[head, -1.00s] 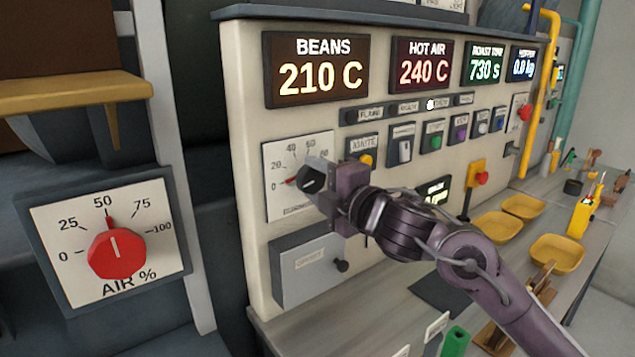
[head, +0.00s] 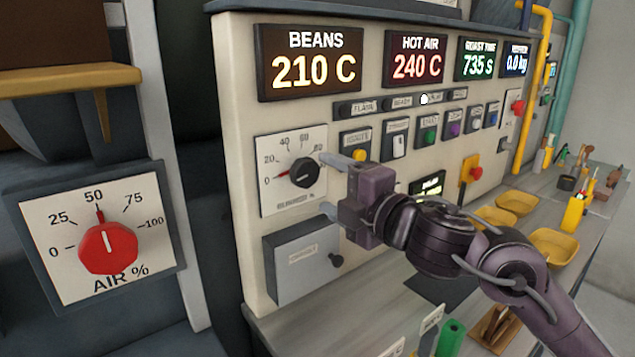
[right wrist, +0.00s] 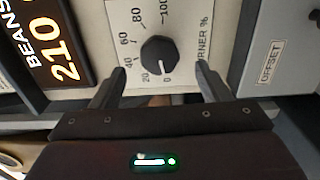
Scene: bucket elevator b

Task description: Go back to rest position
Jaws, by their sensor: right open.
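My right gripper (head: 330,185) is open and empty in front of the control panel. Its two fingers stand apart, just right of the black burner knob (head: 304,172) on its white dial plate. In the right wrist view the burner knob (right wrist: 159,55) shows between and beyond the two open fingers (right wrist: 158,88), and nothing is held. The knob's pointer is near 0. My left gripper is not in view.
The panel (head: 235,120) carries displays, buttons and a grey box (head: 302,265) with a small knob below the dial. A red air knob (head: 107,248) stands at left, pointing near 50. Yellow trays (head: 555,247) and tools lie on the counter at right.

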